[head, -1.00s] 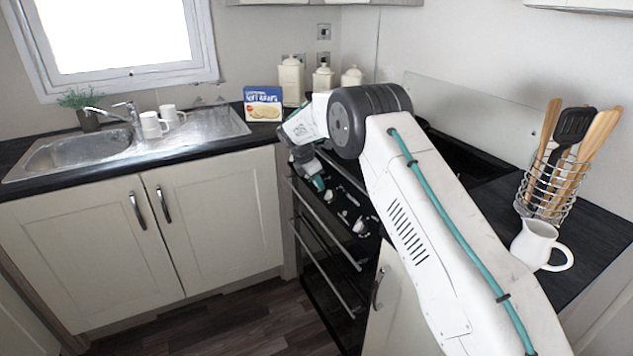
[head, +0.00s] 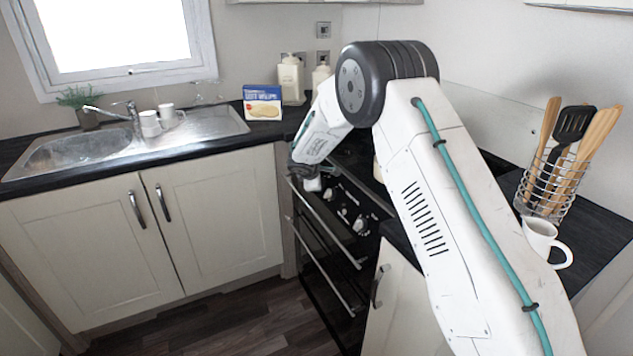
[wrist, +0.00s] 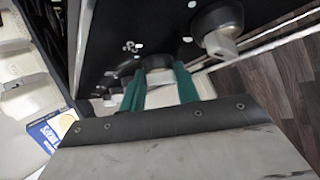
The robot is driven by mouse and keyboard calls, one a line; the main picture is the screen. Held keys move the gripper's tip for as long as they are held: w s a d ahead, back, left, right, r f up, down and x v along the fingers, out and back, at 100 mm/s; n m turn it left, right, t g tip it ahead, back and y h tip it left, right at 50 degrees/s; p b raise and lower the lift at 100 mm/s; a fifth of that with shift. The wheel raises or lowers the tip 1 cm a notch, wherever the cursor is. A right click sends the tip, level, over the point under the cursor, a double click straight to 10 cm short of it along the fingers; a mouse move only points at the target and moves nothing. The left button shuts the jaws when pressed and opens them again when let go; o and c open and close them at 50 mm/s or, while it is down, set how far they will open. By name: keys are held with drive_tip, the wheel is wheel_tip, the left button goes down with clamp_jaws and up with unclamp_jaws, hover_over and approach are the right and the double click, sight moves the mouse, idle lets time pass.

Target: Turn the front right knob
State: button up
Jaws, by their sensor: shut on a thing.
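The oven's dark control panel carries a row of pale knobs (head: 344,213) along its front. My gripper (head: 310,178) is low at the far end of this row, below my forearm. In the wrist view my gripper's teal fingers (wrist: 165,88) are shut on a pale knob (wrist: 160,78), one finger on each side. The dark round base of that knob shows just beyond the fingertips. Another knob (wrist: 221,36) stands free beside it, toward the upper right. I cannot tell from these views which burner the held knob belongs to.
Oven handle bars (head: 330,225) run just below the panel. A food box (head: 263,103) and cream canisters (head: 290,80) stand on the far counter. A white jug (head: 541,238) and a wire utensil holder (head: 548,180) stand on the right, close to my arm. The floor is clear.

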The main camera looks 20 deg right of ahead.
drive_tip(key=m+t, duration=0.1)
drive_tip(key=m+t+h, duration=0.1)
drive_tip(key=m+t, duration=0.1)
drive_tip(key=shift+s+a+f+m+h, duration=0.1)
drive_tip(key=shift+s+f+m+h, duration=0.2)
drive_tip(key=shift+m, duration=0.1)
drive_tip(key=shift+f+m+t+h, duration=0.2)
drive_tip(key=shift+m+t+h, duration=0.8)
drive_tip(key=shift+m, duration=0.6)
drive_tip(key=o, duration=1)
drive_tip(key=shift+c, duration=0.2)
